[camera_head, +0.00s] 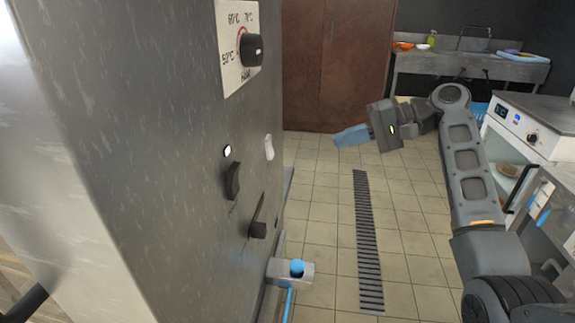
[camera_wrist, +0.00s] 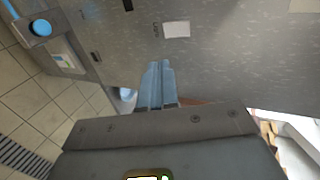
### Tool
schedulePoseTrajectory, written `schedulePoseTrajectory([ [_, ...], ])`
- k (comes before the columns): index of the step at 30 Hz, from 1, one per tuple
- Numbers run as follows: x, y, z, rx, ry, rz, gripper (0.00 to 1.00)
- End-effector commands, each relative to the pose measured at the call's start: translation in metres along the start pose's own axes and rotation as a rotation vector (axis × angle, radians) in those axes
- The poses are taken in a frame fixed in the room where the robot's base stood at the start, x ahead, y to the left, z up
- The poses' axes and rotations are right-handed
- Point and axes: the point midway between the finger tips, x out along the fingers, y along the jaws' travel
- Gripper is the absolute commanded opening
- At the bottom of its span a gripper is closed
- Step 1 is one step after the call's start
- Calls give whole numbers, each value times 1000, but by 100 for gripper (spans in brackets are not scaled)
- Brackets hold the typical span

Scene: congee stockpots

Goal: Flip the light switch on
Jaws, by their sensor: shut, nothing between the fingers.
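In the head view a grey metal panel (camera_head: 140,150) carries a black rocker switch (camera_head: 232,181) with a lit white indicator (camera_head: 227,151) above it. A small white switch-like piece (camera_head: 268,147) is to their right, near the panel's edge. I cannot tell for sure which is the light switch, or its position. My gripper (camera_head: 338,137) is to the right of the panel, its blue fingers shut and empty, pointing left. The fingers appear apart from both pieces. In the wrist view the shut fingers (camera_wrist: 159,65) point toward a grey surface with a white square (camera_wrist: 177,30).
A temperature dial (camera_head: 251,50) is high on the panel; a black-ended lever (camera_head: 257,229) and a blue-knobbed box (camera_head: 291,271) are lower. Tiled floor with a drain grate (camera_head: 367,240) lies open. A white oven (camera_head: 515,130) stands right; a sink counter (camera_head: 470,66) is behind.

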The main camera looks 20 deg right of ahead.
Motion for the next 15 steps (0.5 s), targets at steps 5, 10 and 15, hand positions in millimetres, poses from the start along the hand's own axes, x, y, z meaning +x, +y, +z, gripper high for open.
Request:
schedulePoseTrajectory([
  [5,-1,2,0,-1,0,-8,0],
  [10,-1,1,0,0,0,-7,0],
  [15,3,1,0,0,-1,-7,0],
])
